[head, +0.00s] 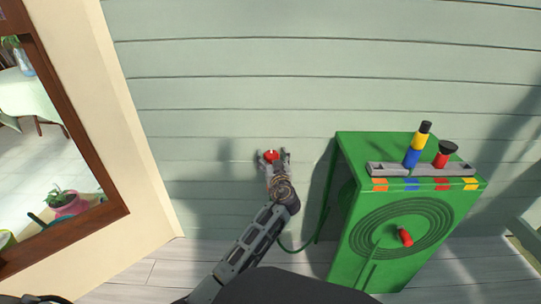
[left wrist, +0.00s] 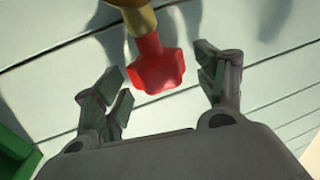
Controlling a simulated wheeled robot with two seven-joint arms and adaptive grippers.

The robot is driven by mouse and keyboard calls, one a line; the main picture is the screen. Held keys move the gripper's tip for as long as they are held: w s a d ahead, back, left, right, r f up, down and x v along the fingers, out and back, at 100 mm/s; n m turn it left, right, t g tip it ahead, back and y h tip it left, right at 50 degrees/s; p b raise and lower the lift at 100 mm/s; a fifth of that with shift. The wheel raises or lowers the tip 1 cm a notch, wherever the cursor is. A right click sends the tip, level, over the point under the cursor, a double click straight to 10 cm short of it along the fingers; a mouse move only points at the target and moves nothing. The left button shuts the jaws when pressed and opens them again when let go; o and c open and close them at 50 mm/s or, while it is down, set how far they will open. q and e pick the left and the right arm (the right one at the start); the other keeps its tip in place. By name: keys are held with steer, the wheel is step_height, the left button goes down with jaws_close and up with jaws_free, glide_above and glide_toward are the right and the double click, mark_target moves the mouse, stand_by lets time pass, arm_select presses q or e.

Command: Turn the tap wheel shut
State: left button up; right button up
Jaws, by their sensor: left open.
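The red tap wheel (head: 271,155) is on the pale green board wall, low down in the head view. In the left wrist view the red wheel (left wrist: 157,72) sits on a brass-coloured stem (left wrist: 137,17). My left gripper (head: 273,160) is at the wheel, with its fingers apart. In the left wrist view the left gripper's (left wrist: 168,82) two fingers stand on either side of the wheel, with gaps visible on both sides. My right gripper is not in view.
A green box (head: 348,235) with a hose coil pattern and a red knob (head: 405,237) stands to the right. A grey rack (head: 385,170) on top holds coloured pieces. A green hose (head: 318,225) runs beside it. A wood-framed window (head: 105,190) is left.

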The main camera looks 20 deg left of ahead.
arm_select(q)
steer(key=c, duration=1)
